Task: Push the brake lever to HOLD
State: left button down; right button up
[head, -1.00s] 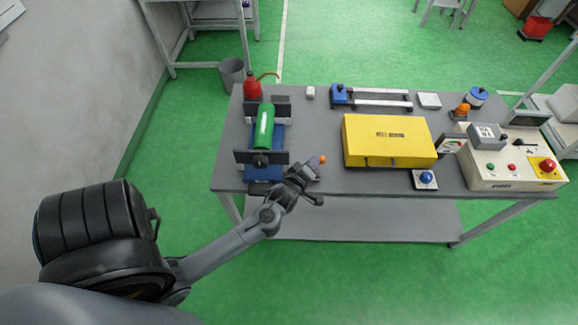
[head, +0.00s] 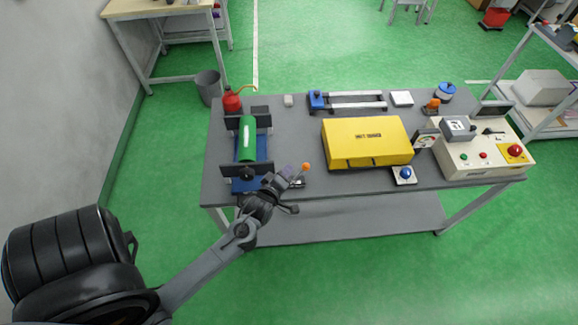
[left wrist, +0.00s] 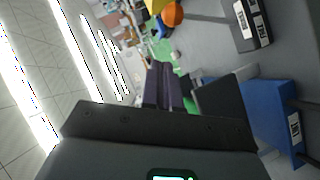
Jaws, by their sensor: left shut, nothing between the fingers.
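The brake lever shows as an orange ball knob (head: 305,167) on a thin stem at the table's front edge, right of the blue stand. In the left wrist view the orange knob (left wrist: 172,14) is at the top. A black base with two white labels (left wrist: 254,28) is at the upper right there; I cannot read which label is HOLD. My left gripper (head: 284,180) is shut and empty, just left of the knob and apart from it. Its dark fingers also show in the left wrist view (left wrist: 162,85). It partly hides the lever's base in the head view. My right gripper is not in view.
A green cylinder (head: 247,140) lies on the blue stand (head: 247,184) left of the gripper. A yellow case (head: 367,143) stands to the right, with a control box (head: 480,158) beyond it. A red bottle (head: 231,101) is behind the cylinder.

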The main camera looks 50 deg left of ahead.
pick_arm(q)
jog(key=v, duration=0.8)
jog(key=shift+d, duration=0.35)
jog(key=shift+r, duration=0.1)
